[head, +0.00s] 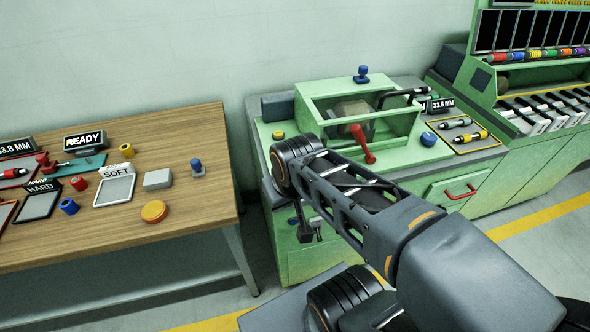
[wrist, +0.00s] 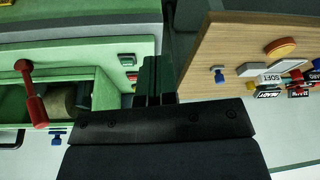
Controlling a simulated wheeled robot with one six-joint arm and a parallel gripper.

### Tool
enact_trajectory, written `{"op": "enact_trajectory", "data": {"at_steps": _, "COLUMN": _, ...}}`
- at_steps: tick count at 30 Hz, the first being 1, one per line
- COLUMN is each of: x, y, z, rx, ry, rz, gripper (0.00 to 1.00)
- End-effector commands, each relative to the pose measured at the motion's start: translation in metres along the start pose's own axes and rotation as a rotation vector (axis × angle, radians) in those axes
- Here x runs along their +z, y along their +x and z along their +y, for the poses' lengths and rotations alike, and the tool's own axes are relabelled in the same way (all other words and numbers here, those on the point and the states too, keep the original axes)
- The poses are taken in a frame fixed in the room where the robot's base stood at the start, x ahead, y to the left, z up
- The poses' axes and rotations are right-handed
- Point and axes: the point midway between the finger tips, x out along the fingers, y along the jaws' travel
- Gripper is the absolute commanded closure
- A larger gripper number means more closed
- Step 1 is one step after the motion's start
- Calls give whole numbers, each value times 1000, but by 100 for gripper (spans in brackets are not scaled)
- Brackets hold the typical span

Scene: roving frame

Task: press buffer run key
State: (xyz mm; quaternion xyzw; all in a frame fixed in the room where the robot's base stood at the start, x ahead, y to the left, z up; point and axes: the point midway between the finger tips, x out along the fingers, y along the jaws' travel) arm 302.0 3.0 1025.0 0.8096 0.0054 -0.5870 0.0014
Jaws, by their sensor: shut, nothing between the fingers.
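The green buffer machine (head: 335,100) stands on a green cabinet, with a clear-walled housing around a brown wheel (head: 352,110) and a red lever (head: 362,142). The wrist view shows a small green key (wrist: 127,59) and a red key (wrist: 131,76) near the green cabinet's edge. I can read no label on either, so I cannot tell for certain which is the run key. My gripper (head: 305,232) points down beside the cabinet's front left. In the wrist view its dark fingers (wrist: 157,68) are together and empty, just right of the keys and apart from them.
A wooden table (head: 200,125) at left carries trays, a READY sign (head: 84,140), knobs and an orange disc (head: 154,212). A floor gap separates it from the cabinet. A yellow knob (head: 278,135) and a blue knob (head: 428,138) stand on the cabinet top.

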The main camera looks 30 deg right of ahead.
Motion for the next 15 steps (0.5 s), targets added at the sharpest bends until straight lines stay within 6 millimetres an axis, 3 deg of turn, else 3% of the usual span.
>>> {"op": "enact_trajectory", "data": {"at_steps": 7, "x": -13, "y": -3, "z": 5, "rx": -49, "ry": 126, "rz": -57, "gripper": 100}}
{"op": "enact_trajectory", "data": {"at_steps": 15, "x": -77, "y": 6, "z": 27, "rx": -302, "ry": 699, "rz": -252, "gripper": 100}}
